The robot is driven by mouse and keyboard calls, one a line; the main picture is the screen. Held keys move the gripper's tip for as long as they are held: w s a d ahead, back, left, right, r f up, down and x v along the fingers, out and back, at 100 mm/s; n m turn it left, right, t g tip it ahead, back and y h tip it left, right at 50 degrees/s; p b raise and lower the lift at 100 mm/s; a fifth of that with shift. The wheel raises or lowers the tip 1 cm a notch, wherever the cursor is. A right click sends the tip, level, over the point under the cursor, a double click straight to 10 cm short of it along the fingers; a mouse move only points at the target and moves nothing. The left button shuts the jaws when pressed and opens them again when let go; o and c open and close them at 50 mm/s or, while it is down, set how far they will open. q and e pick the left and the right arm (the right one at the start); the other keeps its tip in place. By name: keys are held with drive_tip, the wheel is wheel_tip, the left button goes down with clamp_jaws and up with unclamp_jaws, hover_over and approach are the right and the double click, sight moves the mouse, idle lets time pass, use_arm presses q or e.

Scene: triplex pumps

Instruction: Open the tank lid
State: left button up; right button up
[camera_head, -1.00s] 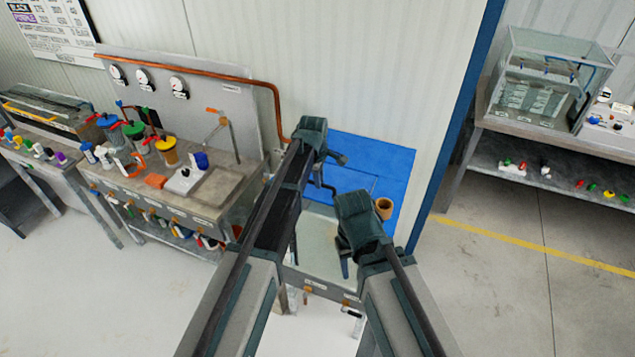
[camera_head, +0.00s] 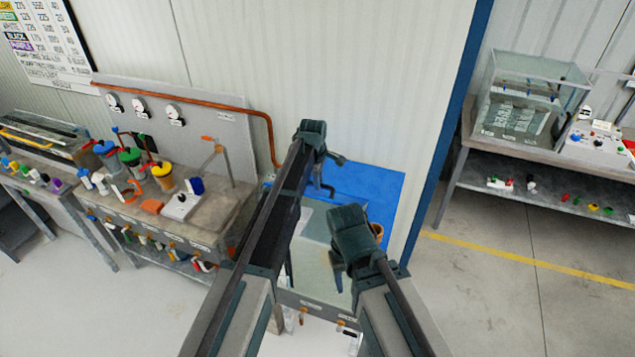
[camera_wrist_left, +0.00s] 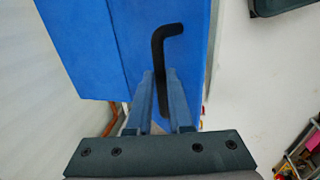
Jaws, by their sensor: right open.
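The blue tank lid (camera_head: 382,192) shows behind my grippers in the head view and fills much of the left wrist view (camera_wrist_left: 95,50). A bent black handle (camera_wrist_left: 168,32) stands out against the blue surface. My left gripper (camera_wrist_left: 160,78) has its fingers on both sides of the handle's straight part; whether they clamp it I cannot tell. In the head view my left gripper (camera_head: 324,180) is at the lid, which it partly covers. My right gripper (camera_head: 335,275) is open and empty, lower and in front of the pale tank (camera_head: 312,255).
A bench (camera_head: 225,215) with colored-lid jars and a copper pipe (camera_head: 200,85) is on the left. A blue post (camera_head: 445,130) and a shelf with a glass tank (camera_head: 525,100) are on the right.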

use_arm(q)
drive_tip(key=o, duration=0.4)
drive_tip(key=shift+w+d+f, duration=0.2)
drive_tip(key=shift+w+f, duration=0.05)
drive_tip(key=shift+w, duration=0.2)
drive_tip(key=shift+s+a+r, duration=0.1)
drive_tip(key=shift+s, duration=0.1)
use_arm(e)
drive_tip(key=shift+w, duration=0.2)
use_arm(q)
drive_tip(key=shift+s, duration=0.1)
use_arm(e)
drive_tip(key=shift+d+f, duration=0.1)
drive_tip(key=shift+f, duration=0.05)
